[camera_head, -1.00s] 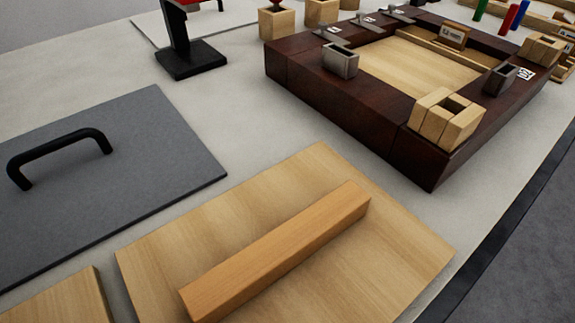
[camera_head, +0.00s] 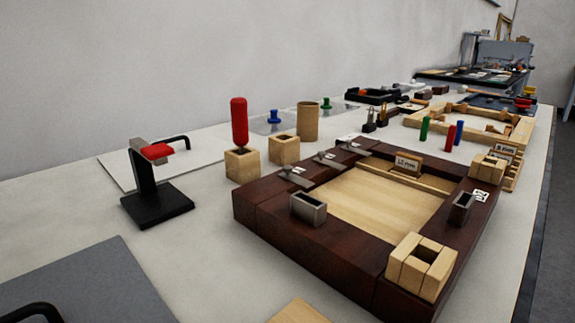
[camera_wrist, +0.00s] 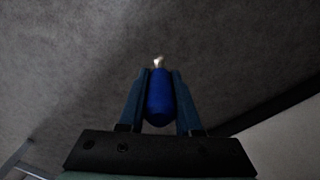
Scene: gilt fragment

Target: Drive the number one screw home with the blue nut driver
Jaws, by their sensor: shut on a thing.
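In the wrist view my gripper (camera_wrist: 158,73) is shut on the blue nut driver (camera_wrist: 160,102). Its blue handle lies between the two fingers, and its bright metal end (camera_wrist: 158,61) points away from the wrist. In the head view a dark wooden frame (camera_head: 315,252) with a pale floor stands on the table. Steel brackets (camera_head: 308,208) and small white labels (camera_head: 481,195) sit on its rails. The labels are too small to read surely, so I cannot pick out the number one screw. My gripper is outside the head view.
A red-handled tool (camera_head: 239,122) stands in a wooden block (camera_head: 243,164). A black stand (camera_head: 157,203) with a red top is at left. A grey board (camera_head: 90,285) lies in front. The pale table (camera_head: 220,270) is bare between board and frame.

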